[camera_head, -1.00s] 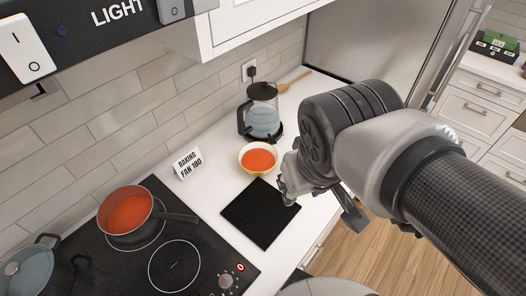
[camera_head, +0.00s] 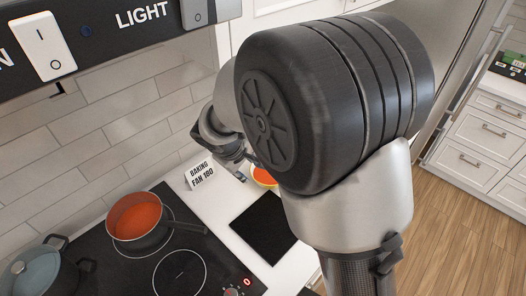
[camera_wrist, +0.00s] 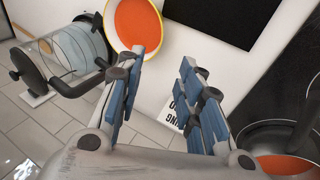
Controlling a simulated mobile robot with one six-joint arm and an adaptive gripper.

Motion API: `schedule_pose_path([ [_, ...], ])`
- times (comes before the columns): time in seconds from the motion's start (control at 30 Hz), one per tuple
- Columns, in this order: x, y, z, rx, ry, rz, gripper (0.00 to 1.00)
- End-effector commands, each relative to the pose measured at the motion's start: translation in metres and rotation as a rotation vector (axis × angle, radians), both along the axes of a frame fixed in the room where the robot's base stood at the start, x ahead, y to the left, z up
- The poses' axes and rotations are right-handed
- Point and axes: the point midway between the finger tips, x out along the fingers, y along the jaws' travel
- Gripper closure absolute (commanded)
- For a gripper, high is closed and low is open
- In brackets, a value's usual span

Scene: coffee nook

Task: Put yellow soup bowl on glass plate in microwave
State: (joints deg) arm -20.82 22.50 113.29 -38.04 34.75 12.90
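The yellow soup bowl (camera_head: 264,177), white inside with orange-red soup, stands on the white counter. In the head view my arm hides most of it. In the wrist view the bowl (camera_wrist: 136,22) shows at the top, cut by the frame edge. My gripper (camera_wrist: 163,62) is open and empty, its blue-padded fingers apart. The left fingertip overlaps the bowl's near edge in the picture; I cannot tell whether they touch. In the head view my gripper (camera_head: 241,172) is just left of the bowl, partly behind my arm. The microwave and glass plate are not visible.
A glass kettle (camera_wrist: 72,50) stands beside the bowl. A black mat (camera_head: 264,229) lies in front of it. A pan of red soup (camera_head: 136,218) and a lidded pot (camera_head: 38,271) are on the hob.

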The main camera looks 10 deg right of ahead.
Motion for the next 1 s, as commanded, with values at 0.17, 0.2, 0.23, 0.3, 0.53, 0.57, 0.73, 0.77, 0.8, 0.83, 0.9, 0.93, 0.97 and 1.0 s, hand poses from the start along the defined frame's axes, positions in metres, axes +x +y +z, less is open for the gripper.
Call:
schedule_pose_path([
  [0.17,0.010,-0.008,-0.031,-0.002,0.006,0.000,0.66],
  [0.2,0.013,-0.010,-0.039,-0.001,0.005,-0.002,0.66],
  [0.23,0.015,-0.012,-0.045,-0.001,0.005,-0.002,0.66],
  [0.3,0.021,-0.015,-0.059,-0.001,0.004,-0.001,0.66],
  [0.53,0.037,-0.026,-0.097,0.000,0.003,-0.002,0.66],
  [0.57,0.038,-0.027,-0.100,0.000,0.003,-0.002,0.66],
  [0.73,0.043,-0.029,-0.109,0.000,0.001,0.000,0.66],
  [0.77,0.043,-0.029,-0.110,0.000,0.001,0.000,0.66],
  [0.8,0.044,-0.030,-0.111,0.000,0.001,0.000,0.66],
  [0.83,0.044,-0.031,-0.113,0.000,0.002,-0.001,0.66],
  [0.9,0.047,-0.033,-0.120,-0.001,0.003,-0.001,0.66],
  [0.93,0.048,-0.034,-0.124,-0.001,0.003,-0.001,0.66],
  [0.97,0.050,-0.036,-0.128,0.000,0.003,-0.002,0.66],
  [1.0,0.052,-0.038,-0.134,0.000,0.004,-0.002,0.66],
])
